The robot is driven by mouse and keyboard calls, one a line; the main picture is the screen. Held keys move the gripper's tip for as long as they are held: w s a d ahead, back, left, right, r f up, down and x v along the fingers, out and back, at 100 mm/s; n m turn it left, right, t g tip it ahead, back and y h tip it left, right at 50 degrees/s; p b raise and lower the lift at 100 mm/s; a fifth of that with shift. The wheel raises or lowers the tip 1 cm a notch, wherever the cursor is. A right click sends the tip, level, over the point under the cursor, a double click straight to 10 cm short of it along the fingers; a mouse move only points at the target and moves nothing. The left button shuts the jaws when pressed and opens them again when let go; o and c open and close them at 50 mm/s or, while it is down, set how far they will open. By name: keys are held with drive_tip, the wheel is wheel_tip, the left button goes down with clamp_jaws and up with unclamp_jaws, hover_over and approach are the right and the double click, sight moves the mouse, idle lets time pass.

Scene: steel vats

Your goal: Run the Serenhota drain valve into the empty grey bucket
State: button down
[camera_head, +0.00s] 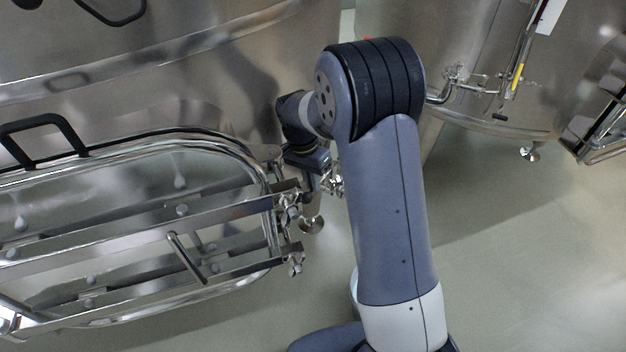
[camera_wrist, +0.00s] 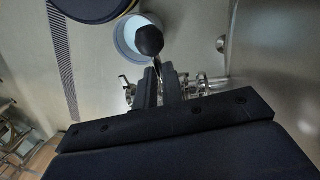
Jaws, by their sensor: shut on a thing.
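In the wrist view, my gripper (camera_wrist: 160,84) is shut on the drain valve's lever, which has a dark rounded knob (camera_wrist: 150,41) showing beyond the fingertips. The steel drain valve (camera_wrist: 192,88) shows on both sides of the fingers, its middle hidden by them. A bucket (camera_wrist: 119,42) with a pale blue-white inside stands on the floor beyond, partly covered by the knob. I cannot tell whether the valve is open. In the head view, my arm hides most of the gripper, and some steel fittings of the valve (camera_head: 335,182) show beside it. No Serenhota label is readable.
A large steel vat (camera_head: 230,75) with an oval hatch (camera_head: 110,225), clamps and a black handle (camera_head: 45,130) fills the left. Another vat (camera_head: 470,60) with pipework (camera_head: 465,85) stands at the back right. The floor (camera_head: 510,250) at right is clear.

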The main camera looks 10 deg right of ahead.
drive_tip(key=shift+w+a+r, duration=0.1)
drive_tip(key=c, duration=1.5)
unclamp_jaws()
wheel_tip(320, 180, up, 10)
drive_tip(key=shift+f, duration=0.1)
drive_tip(key=shift+n, duration=0.3)
drive_tip(key=f, duration=1)
drive_tip(key=shift+s+d, duration=0.2)
drive_tip(key=shift+w+a+r, duration=0.1)
